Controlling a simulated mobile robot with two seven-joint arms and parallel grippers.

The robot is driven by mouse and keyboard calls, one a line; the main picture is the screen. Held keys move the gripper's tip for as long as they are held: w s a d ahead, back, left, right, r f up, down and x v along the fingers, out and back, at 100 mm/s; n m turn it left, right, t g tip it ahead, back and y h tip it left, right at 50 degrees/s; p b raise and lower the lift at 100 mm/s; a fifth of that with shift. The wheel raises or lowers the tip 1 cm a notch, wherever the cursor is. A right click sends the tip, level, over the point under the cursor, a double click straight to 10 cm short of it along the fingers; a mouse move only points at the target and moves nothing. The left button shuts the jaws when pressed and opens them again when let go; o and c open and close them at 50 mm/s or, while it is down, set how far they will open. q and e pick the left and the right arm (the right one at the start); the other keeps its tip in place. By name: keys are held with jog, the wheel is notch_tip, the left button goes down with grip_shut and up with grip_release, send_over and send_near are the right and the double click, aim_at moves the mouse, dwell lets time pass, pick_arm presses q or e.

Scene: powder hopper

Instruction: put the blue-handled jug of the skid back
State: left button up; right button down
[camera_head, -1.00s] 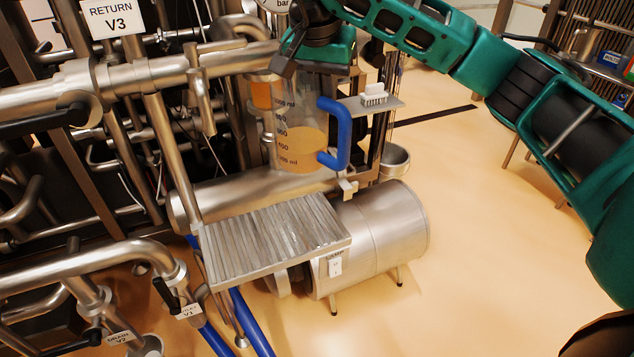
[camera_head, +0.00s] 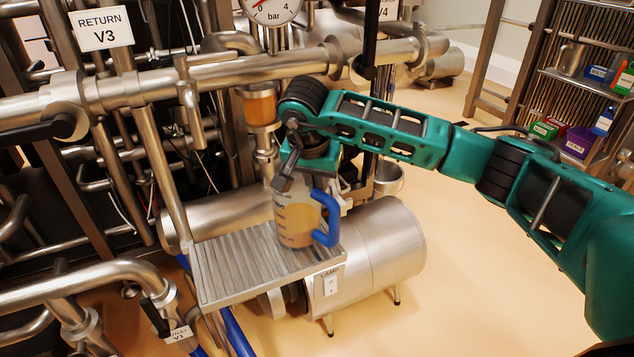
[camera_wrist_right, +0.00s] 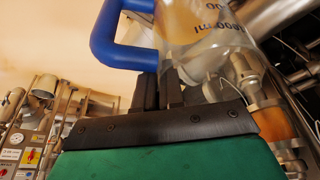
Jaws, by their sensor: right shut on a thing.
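The blue-handled jug (camera_head: 297,222) is clear, with dark volume marks and a yellowish liquid inside. It is upright at the right part of the ribbed metal shelf (camera_head: 232,262); I cannot tell whether its base touches the shelf. Its blue handle (camera_head: 327,218) points right. My right gripper (camera_head: 285,180) comes from above and is shut on the jug near its rim. In the right wrist view the fingers (camera_wrist_right: 158,88) meet the jug (camera_wrist_right: 205,30) beside the handle (camera_wrist_right: 112,38). My left gripper is not in view.
A steel cylinder (camera_head: 385,245) lies right of and behind the shelf. Pipes with a RETURN V3 sign (camera_head: 101,29) fill the left. An orange-filled sight glass (camera_head: 259,106) hangs behind the jug. A rack with boxes (camera_head: 590,75) stands at upper right. The floor at right is clear.

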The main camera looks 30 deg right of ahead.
jog(key=c, duration=1.7)
grip_release()
jog(key=shift+f, duration=0.1)
jog(key=o, duration=0.5)
jog(key=shift+c, duration=0.2)
